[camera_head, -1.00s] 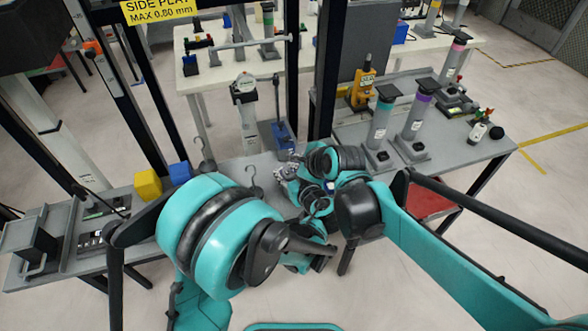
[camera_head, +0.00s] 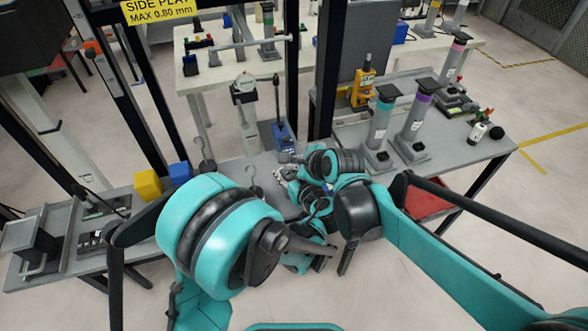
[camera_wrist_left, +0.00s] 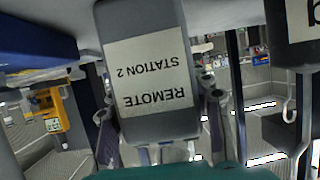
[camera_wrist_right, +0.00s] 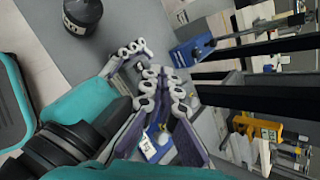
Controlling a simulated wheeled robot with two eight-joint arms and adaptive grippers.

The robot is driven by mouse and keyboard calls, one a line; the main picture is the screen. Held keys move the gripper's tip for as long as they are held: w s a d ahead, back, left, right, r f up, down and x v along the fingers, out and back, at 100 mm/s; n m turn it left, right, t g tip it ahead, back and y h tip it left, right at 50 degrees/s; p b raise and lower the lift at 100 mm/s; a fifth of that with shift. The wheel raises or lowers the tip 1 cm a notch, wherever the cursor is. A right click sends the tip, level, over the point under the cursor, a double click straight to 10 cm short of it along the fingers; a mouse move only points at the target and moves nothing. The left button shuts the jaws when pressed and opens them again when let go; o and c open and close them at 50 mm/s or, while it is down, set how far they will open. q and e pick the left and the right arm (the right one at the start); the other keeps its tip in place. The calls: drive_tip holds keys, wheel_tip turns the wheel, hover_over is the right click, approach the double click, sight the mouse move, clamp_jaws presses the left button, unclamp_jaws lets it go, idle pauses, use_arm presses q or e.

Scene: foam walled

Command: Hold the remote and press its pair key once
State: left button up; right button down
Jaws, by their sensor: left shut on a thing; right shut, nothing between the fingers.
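The remote (camera_wrist_left: 152,75) is a dark grey block in the left wrist view, with a pale label reading "REMOTE STATION 2" upside down. My left gripper (camera_wrist_left: 160,118) is shut on it, one finger along each side. The pair key is not visible; the remote's key side is turned away. My right gripper (camera_wrist_right: 163,82) is shut and empty in the right wrist view, its fingertips together. In the head view both hands are crowded together above the grey bench, and arm links largely hide the fingers and the remote.
A grey bench (camera_head: 235,172) lies below the hands. A yellow block (camera_head: 147,184), a blue block (camera_head: 180,173) and hooked weights (camera_head: 253,180) stand left of them. Dark posts (camera_head: 327,75) rise behind. Capped columns (camera_head: 381,120) stand to the right.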

drive_tip(key=shift+s+f, duration=0.15)
drive_tip(key=shift+f, duration=0.5)
idle(0.7)
drive_tip(key=shift+r, duration=0.1)
drive_tip(key=shift+s+d+r, duration=0.1)
drive_tip(key=shift+r, duration=0.6)
use_arm(q)
drive_tip(key=shift+c, duration=0.2)
use_arm(e)
drive_tip(key=shift+r, duration=0.1)
drive_tip(key=shift+r, duration=2.5)
